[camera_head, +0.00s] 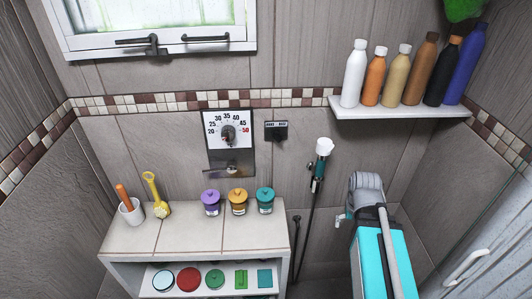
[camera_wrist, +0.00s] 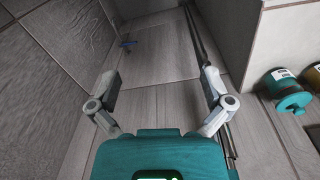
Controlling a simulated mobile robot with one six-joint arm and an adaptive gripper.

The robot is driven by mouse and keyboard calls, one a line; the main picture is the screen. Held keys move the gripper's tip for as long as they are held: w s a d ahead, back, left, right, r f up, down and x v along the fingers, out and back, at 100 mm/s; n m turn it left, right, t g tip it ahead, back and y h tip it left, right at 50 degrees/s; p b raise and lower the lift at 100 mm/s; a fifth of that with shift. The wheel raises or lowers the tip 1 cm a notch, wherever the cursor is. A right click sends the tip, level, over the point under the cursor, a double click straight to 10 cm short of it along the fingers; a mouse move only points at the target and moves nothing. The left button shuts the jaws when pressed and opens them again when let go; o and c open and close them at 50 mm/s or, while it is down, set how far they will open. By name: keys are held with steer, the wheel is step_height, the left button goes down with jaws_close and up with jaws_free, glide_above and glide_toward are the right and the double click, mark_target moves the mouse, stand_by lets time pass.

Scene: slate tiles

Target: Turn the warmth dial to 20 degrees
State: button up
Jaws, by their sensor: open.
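The warmth dial (camera_head: 228,134) is a round dark knob on a white-and-black wall plate, in the head view. An arc of numbers runs around it, from 20 at the left over 35 at the top to a red 50 at the right. The knob is too small to tell which number it points at. The dial does not show in the wrist view. My gripper (camera_wrist: 160,80) is open and empty in the wrist view, its two grey fingers wide apart and touching nothing.
A tiled ledge (camera_head: 150,238) below the dial bears purple, orange and teal (camera_head: 265,199) jars, a cup and a yellow tool. A small dark switch plate (camera_head: 276,132) and a hand shower (camera_head: 322,150) are right of the dial. A bottle shelf (camera_head: 400,112) juts out at upper right.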

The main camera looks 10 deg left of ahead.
steer(key=shift+s+d, duration=0.35)
steer(key=shift+s, duration=0.1)
